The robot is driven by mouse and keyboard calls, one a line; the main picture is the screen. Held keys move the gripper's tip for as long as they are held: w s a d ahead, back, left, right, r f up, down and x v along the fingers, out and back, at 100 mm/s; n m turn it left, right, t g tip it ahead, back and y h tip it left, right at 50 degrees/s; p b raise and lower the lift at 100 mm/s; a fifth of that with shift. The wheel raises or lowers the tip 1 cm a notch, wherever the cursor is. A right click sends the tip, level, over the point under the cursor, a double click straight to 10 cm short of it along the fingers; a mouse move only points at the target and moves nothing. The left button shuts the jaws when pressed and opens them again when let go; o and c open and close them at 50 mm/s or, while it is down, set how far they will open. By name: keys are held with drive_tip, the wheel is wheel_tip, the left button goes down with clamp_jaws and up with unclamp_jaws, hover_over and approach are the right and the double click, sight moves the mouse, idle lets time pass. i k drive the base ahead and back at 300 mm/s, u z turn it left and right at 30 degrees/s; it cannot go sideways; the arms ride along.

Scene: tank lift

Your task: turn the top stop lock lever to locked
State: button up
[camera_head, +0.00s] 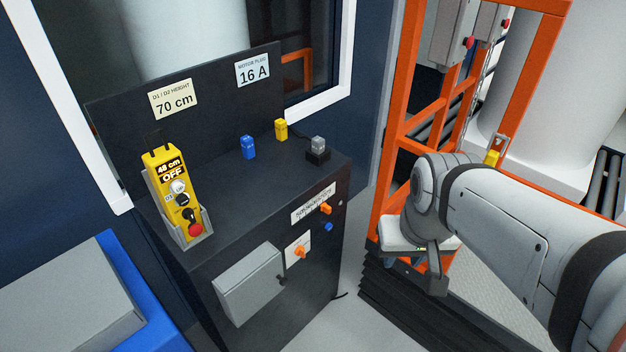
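My arm comes in from the right, and its end, my gripper (434,275), hangs in front of the orange frame (391,165). The fingers are not clear, so I cannot tell whether it is open or shut. A small yellow part with a grey bracket (492,158) shows on the frame just above my arm. It may be the top stop lock lever, but it is too small to tell or to read its position. My gripper is below and left of it, apart from it in the picture. My arm hides part of the frame.
A dark cabinet (262,205) stands left of the frame. It carries a yellow pendant (172,190) reading "48 cm OFF", blue and yellow plugs, and orange knobs. Signs read "70 cm" and "16 A". A black bellows (400,312) lies below my arm. Grey floor shows between cabinet and bellows.

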sight(300, 252)
drive_tip(key=z, duration=0.15)
drive_tip(key=k, duration=1)
drive_tip(key=u, duration=0.4)
drive_tip(key=i, duration=1)
drive_tip(key=u, duration=0.1)
